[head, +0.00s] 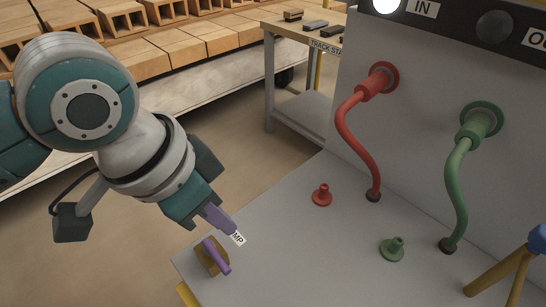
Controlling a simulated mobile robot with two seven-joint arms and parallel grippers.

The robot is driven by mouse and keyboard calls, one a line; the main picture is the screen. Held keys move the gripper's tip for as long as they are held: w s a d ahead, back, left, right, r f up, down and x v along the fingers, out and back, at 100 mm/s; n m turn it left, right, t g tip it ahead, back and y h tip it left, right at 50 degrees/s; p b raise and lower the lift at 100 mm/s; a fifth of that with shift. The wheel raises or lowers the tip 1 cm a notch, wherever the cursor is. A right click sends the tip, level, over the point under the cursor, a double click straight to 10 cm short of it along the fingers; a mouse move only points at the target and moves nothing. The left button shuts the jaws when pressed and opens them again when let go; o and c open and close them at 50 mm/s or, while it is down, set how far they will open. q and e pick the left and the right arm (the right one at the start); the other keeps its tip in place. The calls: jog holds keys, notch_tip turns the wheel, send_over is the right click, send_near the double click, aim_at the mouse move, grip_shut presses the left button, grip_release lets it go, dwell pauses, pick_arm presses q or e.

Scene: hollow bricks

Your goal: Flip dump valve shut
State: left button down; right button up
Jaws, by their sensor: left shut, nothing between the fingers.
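The dump valve (216,256) sits near the left corner of the grey bench top. It has a brass-coloured body and a purple lever that lies slanted across it. A white label (238,238) ending in "MP" stands just behind it, partly hidden by my gripper. My left gripper (228,226) is shut and empty, its purple fingertips pointing down just above and behind the valve, beside the label. I cannot tell whether the fingertips touch the lever. My right gripper is not in view.
A red hose (357,138) and a green hose (456,190) run from the grey panel to the bench. A red plug (322,195) and a green plug (393,249) stand on the bench. A blue-and-yellow fixture (520,262) is at right. Bricks (150,55) lie on a rack behind.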

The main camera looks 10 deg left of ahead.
aim_at(216, 257)
pick_arm(q)
jog(key=shift+w+f, duration=0.45)
jog(key=shift+w, duration=0.05)
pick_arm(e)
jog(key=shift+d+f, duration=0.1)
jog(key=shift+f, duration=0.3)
pick_arm(q)
jog(key=b+x, duration=0.4)
jog(key=x, duration=0.6)
jog(key=shift+f, duration=0.1)
jog(key=shift+s+a+r+p, duration=0.25)
jog(key=shift+s+a+p, duration=0.3)
jog(key=shift+s, duration=0.05)
jog(key=shift+s+a+r+p, duration=0.25)
jog(key=shift+s+a+p, duration=0.3)
jog(key=shift+s+a, duration=0.25)
jog(key=shift+s, duration=0.1)
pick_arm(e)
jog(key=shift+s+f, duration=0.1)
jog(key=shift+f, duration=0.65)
